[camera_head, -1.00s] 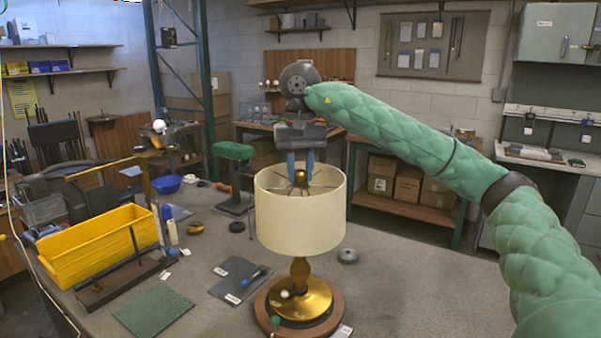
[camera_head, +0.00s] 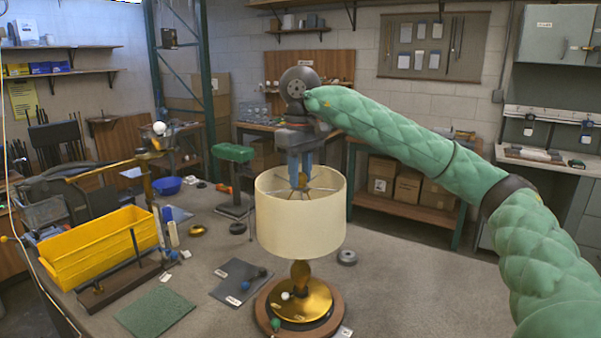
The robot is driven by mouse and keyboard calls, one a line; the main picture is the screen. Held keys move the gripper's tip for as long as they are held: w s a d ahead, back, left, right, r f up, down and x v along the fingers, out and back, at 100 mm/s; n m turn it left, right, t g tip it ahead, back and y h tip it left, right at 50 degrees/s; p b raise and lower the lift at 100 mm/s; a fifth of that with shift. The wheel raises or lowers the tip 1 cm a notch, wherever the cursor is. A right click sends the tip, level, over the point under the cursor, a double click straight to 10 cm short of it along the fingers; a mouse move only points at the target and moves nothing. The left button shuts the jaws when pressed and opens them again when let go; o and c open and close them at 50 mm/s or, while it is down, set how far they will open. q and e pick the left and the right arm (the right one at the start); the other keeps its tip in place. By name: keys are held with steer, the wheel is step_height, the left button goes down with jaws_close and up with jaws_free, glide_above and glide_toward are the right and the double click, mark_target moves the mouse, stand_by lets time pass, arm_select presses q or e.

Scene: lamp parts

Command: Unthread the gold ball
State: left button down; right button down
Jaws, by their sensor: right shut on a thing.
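The lamp stands on the bench with a cream shade (camera_head: 300,222), a gold stem and a round gold base (camera_head: 303,303) on a wooden plinth. My right gripper (camera_head: 300,178) points down into the open top of the shade from above. Its blue fingers are shut on the gold ball at the shade's centre. Only a small bit of the gold ball (camera_head: 302,181) shows between the fingers; the rest is hidden. Whether the ball still touches the rod below it I cannot tell. My left gripper is not in view.
A yellow bin (camera_head: 98,250) stands at the left, beside a dark wooden block (camera_head: 120,285) with an upright rod. A green mat (camera_head: 155,311) and a dark mat (camera_head: 238,281) lie in front. The bench right of the lamp is mostly clear, with a grey disc (camera_head: 347,257).

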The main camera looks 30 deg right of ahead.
steer(key=n, duration=0.5)
steer(key=shift+a+n, duration=0.1)
steer(key=shift+n, duration=0.2)
steer(key=c, duration=1.3)
jaws_free()
steer(key=shift+o, duration=0.2)
steer(key=m, duration=0.3)
steer(key=shift+p, duration=0.3)
steer(key=m, duration=0.4)
